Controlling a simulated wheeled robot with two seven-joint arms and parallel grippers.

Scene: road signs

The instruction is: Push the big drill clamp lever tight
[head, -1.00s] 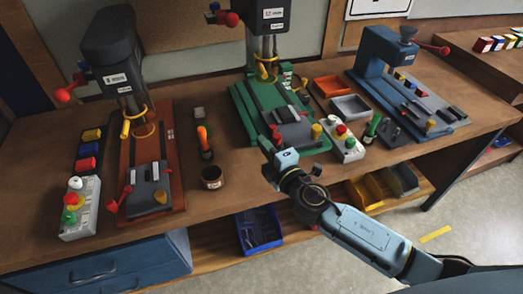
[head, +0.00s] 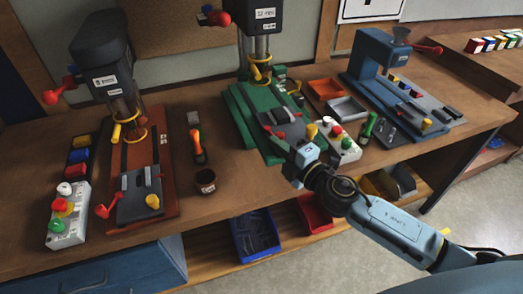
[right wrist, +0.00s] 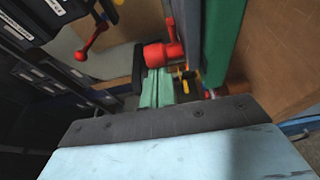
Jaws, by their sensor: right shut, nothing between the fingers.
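The big green drill (head: 258,125) stands at the middle of the bench, with a grey vise (head: 280,122) on its base. The vise's red clamp lever (head: 277,134) shows at its front, partly hidden by my right gripper. In the right wrist view a large red knob with a red arm (right wrist: 160,55) lies just beyond my fingertips. My right gripper (head: 290,150) is shut and empty at the front of the vise. It also shows in the right wrist view (right wrist: 157,88). I cannot tell whether it touches the lever. My left gripper is out of view.
A smaller orange-based drill (head: 135,205) stands at the left and a blue machine (head: 375,65) at the right. A control box with coloured buttons (head: 340,147) is close beside my right gripper. A brown cup (head: 205,182) stands near the bench front.

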